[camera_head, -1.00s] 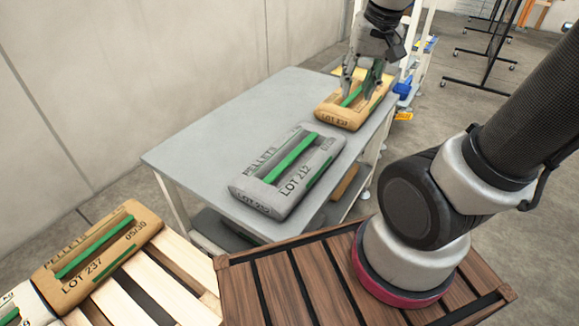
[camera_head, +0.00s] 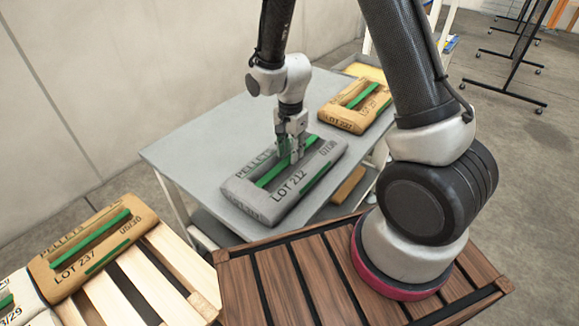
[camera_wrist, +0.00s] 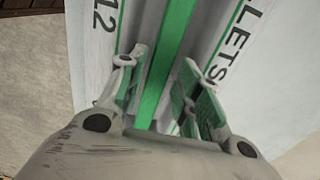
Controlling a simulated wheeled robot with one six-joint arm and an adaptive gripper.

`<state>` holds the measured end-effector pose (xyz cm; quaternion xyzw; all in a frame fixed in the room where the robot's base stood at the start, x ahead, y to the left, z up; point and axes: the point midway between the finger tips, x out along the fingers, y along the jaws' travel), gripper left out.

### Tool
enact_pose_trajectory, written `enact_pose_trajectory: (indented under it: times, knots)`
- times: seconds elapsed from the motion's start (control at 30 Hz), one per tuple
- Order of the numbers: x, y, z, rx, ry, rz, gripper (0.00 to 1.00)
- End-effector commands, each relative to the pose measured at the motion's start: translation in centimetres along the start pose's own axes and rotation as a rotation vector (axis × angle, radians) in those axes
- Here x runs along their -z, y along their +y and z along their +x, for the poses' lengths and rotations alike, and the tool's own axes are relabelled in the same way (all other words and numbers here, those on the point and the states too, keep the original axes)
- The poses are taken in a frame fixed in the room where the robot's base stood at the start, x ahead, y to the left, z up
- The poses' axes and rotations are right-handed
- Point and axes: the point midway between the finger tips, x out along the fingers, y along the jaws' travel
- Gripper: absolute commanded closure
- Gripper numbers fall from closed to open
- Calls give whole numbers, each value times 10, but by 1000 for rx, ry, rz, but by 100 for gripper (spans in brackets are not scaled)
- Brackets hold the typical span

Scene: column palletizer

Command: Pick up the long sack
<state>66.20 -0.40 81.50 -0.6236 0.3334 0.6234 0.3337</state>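A long grey sack marked PELLETS, LOT 212 (camera_head: 262,203) lies flat on the grey table (camera_head: 205,128). A green handle bar (camera_head: 272,173) runs along the slot in its middle. My gripper (camera_head: 290,157) is over the sack, pointing down at this bar near its far end. In the wrist view, the two fingers of my gripper (camera_wrist: 163,82) stand apart, one on each side of the green bar (camera_wrist: 168,50), with gaps showing. The lower fingertips are hard to make out against the slot.
Another tan sack (camera_head: 76,268) lies on a pale wooden pallet (camera_head: 168,262) at lower left, beside a partly visible white one. A brown slatted deck (camera_head: 290,290) is in front.

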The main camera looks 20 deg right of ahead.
Motion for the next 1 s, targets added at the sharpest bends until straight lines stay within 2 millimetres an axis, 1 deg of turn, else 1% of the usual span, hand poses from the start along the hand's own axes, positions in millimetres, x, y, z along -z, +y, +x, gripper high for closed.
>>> enact_pose_trajectory:
  times: [0.03,0.1,0.2,0.3,0.5,0.57,0.6,0.7,1.0]
  knots:
    - [-3,1,9,-5,-1,-2,66]
    - [-5,1,21,-4,-1,-1,66]
    - [-4,0,33,-3,-1,0,66]
    - [-4,0,38,-1,0,0,66]
    - [-4,0,38,0,0,0,66]
    - [-4,0,38,0,0,0,77]
    - [-4,0,38,0,0,0,84]
    - [-4,0,38,0,0,-1,100]
    - [-4,-1,37,3,1,-1,100]
